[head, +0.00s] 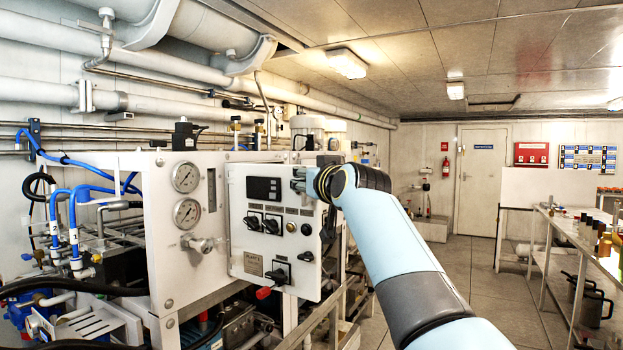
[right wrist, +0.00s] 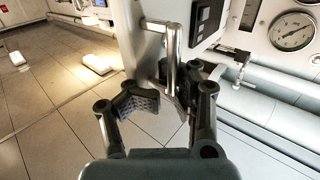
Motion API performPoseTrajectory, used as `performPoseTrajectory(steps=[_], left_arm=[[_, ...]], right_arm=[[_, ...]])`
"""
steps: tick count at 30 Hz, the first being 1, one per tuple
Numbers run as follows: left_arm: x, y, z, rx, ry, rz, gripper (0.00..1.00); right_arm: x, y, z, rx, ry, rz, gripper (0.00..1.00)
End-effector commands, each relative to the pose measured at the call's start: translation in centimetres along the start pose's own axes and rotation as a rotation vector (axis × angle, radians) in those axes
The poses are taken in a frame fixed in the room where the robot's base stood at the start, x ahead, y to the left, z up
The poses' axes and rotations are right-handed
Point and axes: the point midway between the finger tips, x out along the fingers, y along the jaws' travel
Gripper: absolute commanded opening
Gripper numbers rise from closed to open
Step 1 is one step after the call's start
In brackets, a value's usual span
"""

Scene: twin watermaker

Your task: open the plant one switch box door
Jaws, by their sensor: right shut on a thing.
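The switch box door (head: 240,215) is a white panel with a dark display, several black knobs and a small label at its lower left that seems to read PLANT 1. It stands right of the two gauges in the head view. My right gripper (head: 299,181) is at the door's upper right edge, mostly hidden by my wrist. In the right wrist view the fingers of my right gripper (right wrist: 165,103) are closed around the lower part of a metal bar handle (right wrist: 171,58) on the panel. How far the door stands open I cannot tell. My left gripper is not in view.
A white gauge panel (head: 157,245) with two round gauges is left of the door. A metal rail (head: 325,318) runs below. A bench (head: 575,250) stands at the right, with clear floor (head: 475,280) between.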

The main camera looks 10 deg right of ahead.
Motion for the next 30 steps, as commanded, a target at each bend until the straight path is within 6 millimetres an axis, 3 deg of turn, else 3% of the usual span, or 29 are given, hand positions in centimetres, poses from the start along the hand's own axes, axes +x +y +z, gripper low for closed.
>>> performPoseTrajectory(steps=[9,10,16,26,30], left_arm=[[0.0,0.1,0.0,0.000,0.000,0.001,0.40],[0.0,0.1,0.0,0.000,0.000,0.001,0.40],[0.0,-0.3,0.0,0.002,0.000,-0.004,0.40],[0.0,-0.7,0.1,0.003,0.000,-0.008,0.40],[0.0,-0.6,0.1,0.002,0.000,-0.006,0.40]], right_arm=[[0.0,0.1,0.8,-0.006,-0.014,0.002,0.00],[0.0,0.1,0.8,-0.006,-0.015,0.002,0.08],[0.0,0.1,0.8,-0.006,-0.015,0.001,0.33],[0.0,0.1,0.4,-0.004,-0.012,0.001,0.33],[0.0,0.0,-1.5,-0.003,-0.006,0.001,0.33]])
